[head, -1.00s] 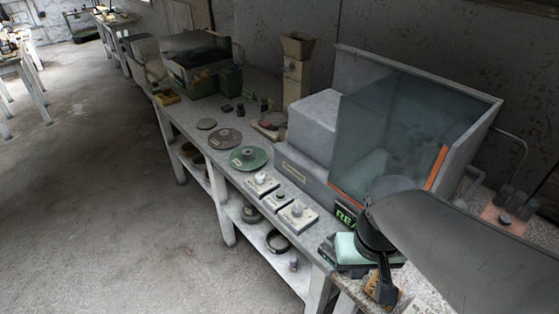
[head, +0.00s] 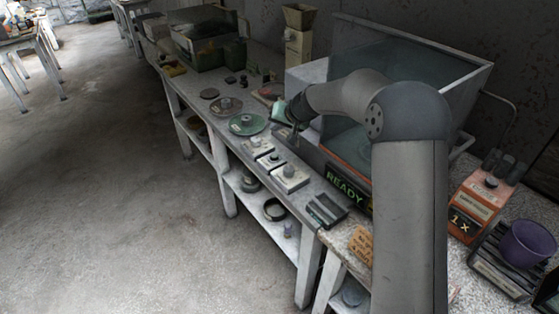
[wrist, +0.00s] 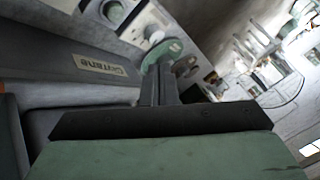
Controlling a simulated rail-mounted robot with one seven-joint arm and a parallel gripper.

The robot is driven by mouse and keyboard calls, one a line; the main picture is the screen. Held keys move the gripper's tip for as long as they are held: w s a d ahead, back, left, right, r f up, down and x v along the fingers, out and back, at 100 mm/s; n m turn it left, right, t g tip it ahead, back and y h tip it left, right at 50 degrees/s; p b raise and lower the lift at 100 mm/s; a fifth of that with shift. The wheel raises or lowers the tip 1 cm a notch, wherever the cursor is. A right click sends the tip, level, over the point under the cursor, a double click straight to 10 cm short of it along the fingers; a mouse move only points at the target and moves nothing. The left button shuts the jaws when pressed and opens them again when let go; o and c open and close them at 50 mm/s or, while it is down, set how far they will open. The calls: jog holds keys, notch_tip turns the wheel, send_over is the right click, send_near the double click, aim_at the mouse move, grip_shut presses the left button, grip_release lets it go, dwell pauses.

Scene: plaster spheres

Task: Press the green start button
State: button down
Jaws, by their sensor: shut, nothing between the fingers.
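The green start button appears to be the small dull green round cap (wrist: 114,12) at the top of the wrist view, on a pale box. In the head view it is tiny on the middle of three small control boxes (head: 271,158) along the bench's front edge. My gripper (head: 295,139) is shut and empty, fingers down, beyond and to the right of that box in the head view. In the wrist view its closed fingers (wrist: 158,75) sit beside the grey machine's front, apart from the button in the picture. The height gap cannot be told.
A box with a white knob (wrist: 155,37) and a green disc (head: 248,123) lie close by. The grey machine with a clear hood and READY sign (head: 345,187) borders the boxes. The floor in front is free.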

jog(key=shift+w+a+f+t, duration=0.15)
jog(key=shift+w+f, duration=0.25)
jog(key=shift+w, duration=0.15)
jog(key=shift+w+a+f+t, duration=0.15)
jog(key=shift+w+f, duration=0.2)
jog(key=shift+w, duration=0.15)
jog(key=shift+f, duration=0.15)
jog(key=b, duration=0.4)
send_over(276, 157)
notch_tip(276, 157, down, 7)
jog(key=shift+f, duration=0.15)
jog(key=shift+f+b, duration=0.6)
jog(key=shift+b, duration=0.25)
jog(key=shift+f, duration=0.15)
dwell(0.4)
jog(key=shift+f+b, duration=0.3)
jog(key=shift+b, duration=0.4)
